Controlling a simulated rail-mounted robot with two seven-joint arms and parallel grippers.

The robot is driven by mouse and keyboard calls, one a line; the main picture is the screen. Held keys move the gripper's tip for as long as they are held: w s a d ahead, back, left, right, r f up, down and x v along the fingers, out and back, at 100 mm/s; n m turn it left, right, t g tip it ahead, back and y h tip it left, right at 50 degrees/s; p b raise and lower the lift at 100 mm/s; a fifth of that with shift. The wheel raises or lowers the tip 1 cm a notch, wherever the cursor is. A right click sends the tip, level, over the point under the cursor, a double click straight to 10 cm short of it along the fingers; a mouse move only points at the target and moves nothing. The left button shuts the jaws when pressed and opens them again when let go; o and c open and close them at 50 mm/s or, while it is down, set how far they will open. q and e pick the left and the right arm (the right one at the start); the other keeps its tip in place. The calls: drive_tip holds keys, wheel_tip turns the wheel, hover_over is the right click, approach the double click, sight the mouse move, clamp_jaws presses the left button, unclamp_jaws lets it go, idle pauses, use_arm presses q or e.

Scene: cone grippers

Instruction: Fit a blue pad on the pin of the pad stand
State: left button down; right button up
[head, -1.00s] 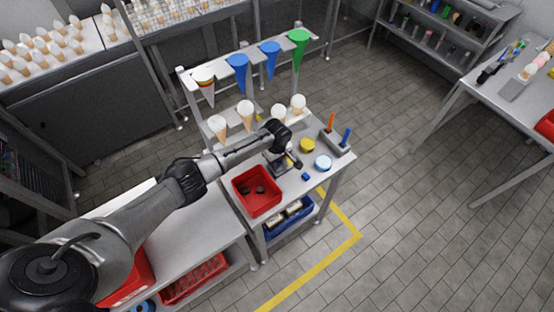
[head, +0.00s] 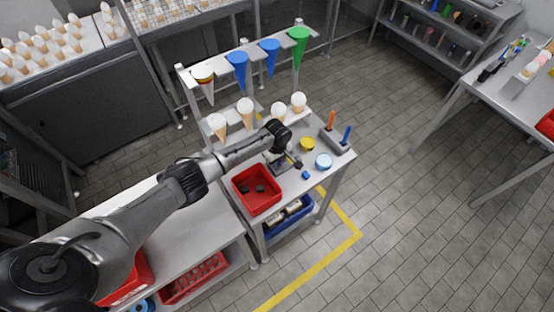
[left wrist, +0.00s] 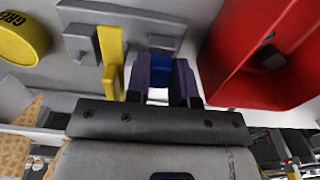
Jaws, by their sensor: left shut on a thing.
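The pad stand (left wrist: 135,20) is a grey plate with a small grey block and an upright yellow piece (left wrist: 112,58) in the left wrist view. In the head view the stand (head: 277,164) is partly hidden by my left arm. My left gripper (left wrist: 160,80) is shut on a dark blue pad (left wrist: 160,61), mostly hidden between its fingers, over or close by the plate; contact and the pin cannot be told. In the head view my left gripper (head: 296,161) is small. A small blue block (head: 306,175) lies on the table nearer the front. My right gripper is out of view.
A red bin (head: 239,199) with dark pieces stands beside the stand. Cones stand along the back.

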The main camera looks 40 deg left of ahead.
use_arm(q)
drive_tip(key=shift+f, duration=0.15)
idle(0.4)
drive_tip(key=c, duration=1.1)
unclamp_jaws()
drive_tip(key=shift+o, duration=1)
drive_tip(key=shift+c, duration=0.3)
drive_tip(key=shift+o, duration=0.8)
drive_tip(key=shift+s, duration=0.1)
